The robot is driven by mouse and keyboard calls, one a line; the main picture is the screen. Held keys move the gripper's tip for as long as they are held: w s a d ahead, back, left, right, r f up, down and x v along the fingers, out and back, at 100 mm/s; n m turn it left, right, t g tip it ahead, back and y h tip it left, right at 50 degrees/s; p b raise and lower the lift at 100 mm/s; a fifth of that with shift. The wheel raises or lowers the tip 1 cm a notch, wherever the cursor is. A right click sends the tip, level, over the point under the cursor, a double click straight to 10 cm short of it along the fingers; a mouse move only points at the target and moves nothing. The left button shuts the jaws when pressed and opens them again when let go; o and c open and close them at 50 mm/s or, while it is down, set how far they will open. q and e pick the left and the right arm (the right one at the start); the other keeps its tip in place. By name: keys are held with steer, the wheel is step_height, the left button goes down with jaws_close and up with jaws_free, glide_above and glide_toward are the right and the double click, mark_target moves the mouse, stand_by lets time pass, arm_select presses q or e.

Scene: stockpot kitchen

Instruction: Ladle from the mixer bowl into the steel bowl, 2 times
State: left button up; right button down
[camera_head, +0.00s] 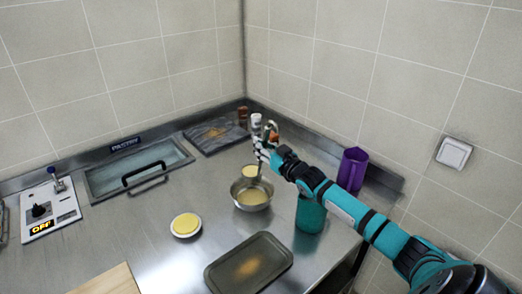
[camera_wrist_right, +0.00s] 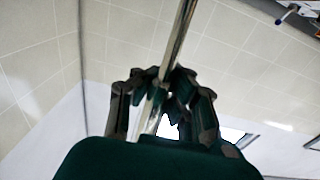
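My right gripper (camera_head: 268,143) is above the counter in the head view. Its fingers are closed around the ladle's thin metal handle, also seen in the right wrist view (camera_wrist_right: 180,45). The handle (camera_head: 260,170) runs down toward a shiny steel bowl (camera_head: 268,200) that holds yellow contents. No bowl can be clearly told as the mixer bowl. My left gripper is not in view.
A white dish (camera_head: 185,224) with yellow contents is left of the bowl. A dark tray (camera_head: 222,276) lies in front. A teal container (camera_head: 310,215) and purple pitcher (camera_head: 352,170) stand at right, near my arm. A lidded well (camera_head: 105,185) is at left.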

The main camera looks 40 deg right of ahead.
steer(key=shift+f+b, duration=1.25)
steer(key=shift+f, duration=0.2)
steer(key=a+f+n+b, duration=0.3)
steer(key=a+f+n, duration=0.1)
steer(key=a+n, duration=0.7)
steer(key=shift+s+a+f+n+g+b, duration=0.15)
steer(key=shift+a+f+n+b, duration=0.9)
steer(key=shift+f+n+b, duration=0.85)
steer(key=shift+s+a+f+n+g+b, duration=0.1)
steer(key=shift+s+a+f+n+b, duration=0.1)
steer(key=shift+a+f+n+b, duration=1.6)
steer(key=shift+s+a+f+n+g+b, duration=0.25)
steer(key=shift+f+n+b, duration=0.8)
steer(key=shift+f+n, duration=1.65)
steer(key=shift+w+a+f+m, duration=0.1)
steer(key=shift+a+f+m, duration=0.05)
steer(key=shift+f+m, duration=0.45)
